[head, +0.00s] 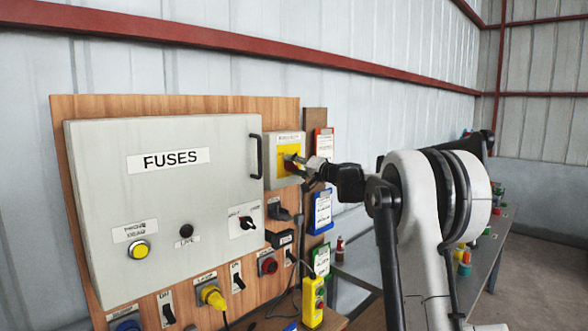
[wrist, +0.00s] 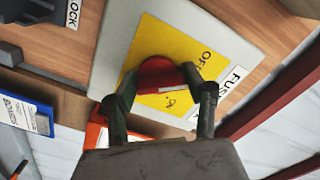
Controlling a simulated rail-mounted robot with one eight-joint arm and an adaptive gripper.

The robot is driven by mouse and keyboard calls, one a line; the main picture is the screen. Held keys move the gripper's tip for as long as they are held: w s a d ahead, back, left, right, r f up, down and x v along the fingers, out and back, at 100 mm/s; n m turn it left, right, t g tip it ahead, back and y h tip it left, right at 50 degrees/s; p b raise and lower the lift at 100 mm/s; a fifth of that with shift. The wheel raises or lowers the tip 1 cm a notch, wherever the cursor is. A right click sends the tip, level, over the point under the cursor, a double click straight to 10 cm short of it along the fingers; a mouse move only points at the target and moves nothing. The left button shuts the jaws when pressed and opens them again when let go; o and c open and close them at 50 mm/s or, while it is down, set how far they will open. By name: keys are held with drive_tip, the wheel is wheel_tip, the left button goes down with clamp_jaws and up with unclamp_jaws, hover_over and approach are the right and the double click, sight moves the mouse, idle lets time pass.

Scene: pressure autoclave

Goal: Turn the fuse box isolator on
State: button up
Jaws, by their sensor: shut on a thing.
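The fuse box isolator (head: 272,171) is a grey box with a yellow face, to the right of the large FUSES cabinet (head: 216,197). Its yellow plate (wrist: 190,55) fills the middle of the wrist view, with "OFF" lettering on it. The red isolator knob (wrist: 158,74) sits on the plate. My gripper (wrist: 160,95) is shut on the red knob, with one dark finger on each side. In the head view my gripper (head: 298,163) reaches the isolator from the right and partly covers the knob.
The FUSES cabinet has a black handle (head: 256,156) just left of the isolator. Black sockets (head: 279,214) sit below it. Red (head: 324,142) and blue (head: 321,211) clipboards hang to its right. A yellow pendant (head: 313,301) hangs lower down.

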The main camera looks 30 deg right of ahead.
drive_tip(key=m+b, duration=0.1)
drive_tip(key=m, duration=0.3)
drive_tip(key=shift+r+m, duration=0.1)
drive_tip(key=shift+m, duration=0.2)
drive_tip(key=m+b, duration=0.1)
drive_tip(key=m, duration=0.2)
drive_tip(key=shift+r+m, duration=0.1)
drive_tip(key=shift+m, duration=0.2)
drive_tip(key=m+b, duration=0.1)
drive_tip(key=m, duration=0.3)
drive_tip(key=shift+d, duration=0.15)
drive_tip(key=shift+d+r+m+b, duration=0.1)
drive_tip(key=shift+m+b, duration=0.2)
drive_tip(key=shift+m, duration=1.6)
drive_tip(key=shift+w+m, duration=0.1)
drive_tip(key=shift+m, duration=0.2)
drive_tip(key=o, duration=1.1)
drive_tip(key=shift+d, duration=0.1)
drive_tip(key=shift+o, duration=0.2)
